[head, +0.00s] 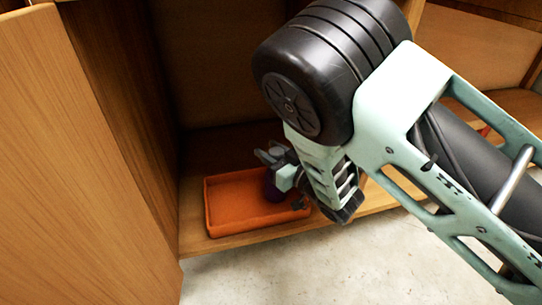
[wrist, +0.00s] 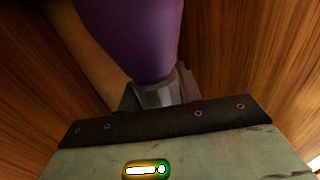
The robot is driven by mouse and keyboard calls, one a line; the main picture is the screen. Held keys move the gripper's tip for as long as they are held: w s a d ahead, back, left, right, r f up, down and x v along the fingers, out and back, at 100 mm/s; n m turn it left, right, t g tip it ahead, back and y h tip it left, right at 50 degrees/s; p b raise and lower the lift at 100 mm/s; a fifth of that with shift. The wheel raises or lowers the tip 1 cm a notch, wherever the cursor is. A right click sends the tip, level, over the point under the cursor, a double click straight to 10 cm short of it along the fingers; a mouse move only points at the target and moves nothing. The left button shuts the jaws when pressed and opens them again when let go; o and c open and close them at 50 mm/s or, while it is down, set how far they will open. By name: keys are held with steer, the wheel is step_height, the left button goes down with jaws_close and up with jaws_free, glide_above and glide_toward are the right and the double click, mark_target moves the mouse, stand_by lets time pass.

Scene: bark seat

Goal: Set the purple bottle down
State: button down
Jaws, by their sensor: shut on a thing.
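The purple bottle (wrist: 135,35) fills the top middle of the wrist view, between the fingers of my gripper (wrist: 158,95). In the head view the bottle (head: 273,190) is a small dark purple shape, partly hidden by my gripper (head: 283,170). My gripper is shut on it. The bottle is over or in the orange tray (head: 235,222), near the tray's right part. I cannot tell whether its base touches the tray floor.
The tray stands on the bottom shelf (head: 190,235) of an open wooden cabinet. A wooden door or side panel (head: 75,150) stands at the left. My arm hides much of the cabinet's right side. Pale floor (head: 330,265) lies in front.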

steer(key=c, duration=1)
jaws_free()
steer(key=shift+o, duration=0.2)
